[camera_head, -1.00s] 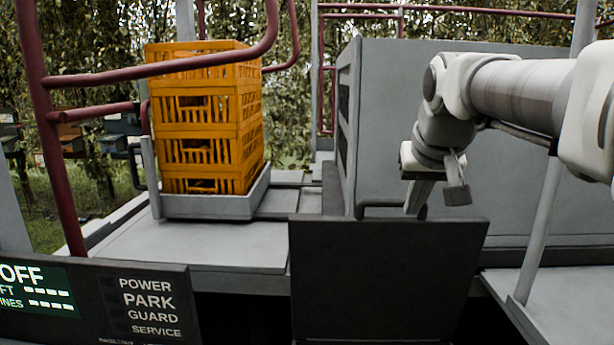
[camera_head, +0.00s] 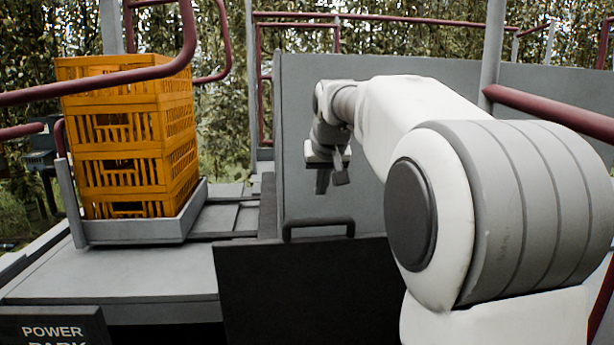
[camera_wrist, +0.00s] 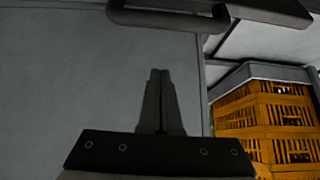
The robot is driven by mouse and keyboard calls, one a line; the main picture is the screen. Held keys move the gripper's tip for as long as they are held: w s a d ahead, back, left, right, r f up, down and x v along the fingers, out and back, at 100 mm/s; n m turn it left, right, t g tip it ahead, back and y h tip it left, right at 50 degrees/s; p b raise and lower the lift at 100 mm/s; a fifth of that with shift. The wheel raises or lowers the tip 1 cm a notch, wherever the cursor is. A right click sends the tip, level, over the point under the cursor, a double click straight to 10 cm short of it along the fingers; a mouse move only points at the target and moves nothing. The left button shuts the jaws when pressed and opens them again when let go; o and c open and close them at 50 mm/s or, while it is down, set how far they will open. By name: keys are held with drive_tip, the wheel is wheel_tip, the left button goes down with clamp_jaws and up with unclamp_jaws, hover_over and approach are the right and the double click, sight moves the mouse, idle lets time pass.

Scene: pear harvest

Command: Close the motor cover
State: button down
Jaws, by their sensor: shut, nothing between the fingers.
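A large upright grey panel (camera_head: 300,90), which looks like the motor cover, stands behind my arm. A dark bar handle (camera_head: 318,226) is near its lower edge. I cannot tell how far the cover is open. My gripper (camera_head: 322,186) is shut and empty, pointing down in front of the panel, above the handle and apart from it. In the wrist view the shut fingers (camera_wrist: 160,74) show against the grey panel (camera_wrist: 70,60), with the handle (camera_wrist: 170,18) beyond their tips. My arm hides the right part of the panel.
Stacked orange crates (camera_head: 125,140) stand in a grey tray (camera_head: 140,230) at the left; they also show in the wrist view (camera_wrist: 265,125). A dark flat panel (camera_head: 310,295) stands in front of the handle. Dark red rails (camera_head: 90,95) cross the left side. Grey deck (camera_head: 120,275) lies clear before the tray.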

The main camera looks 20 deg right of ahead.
drive_tip(key=shift+s+a+f, duration=0.1)
drive_tip(key=shift+s+f, duration=0.1)
drive_tip(key=shift+f, duration=0.55)
drive_tip(key=shift+s+f, duration=0.25)
drive_tip(key=shift+f, duration=0.55)
drive_tip(key=shift+s+a+f, duration=0.1)
drive_tip(key=shift+s+f, duration=0.1)
drive_tip(key=shift+f, duration=0.55)
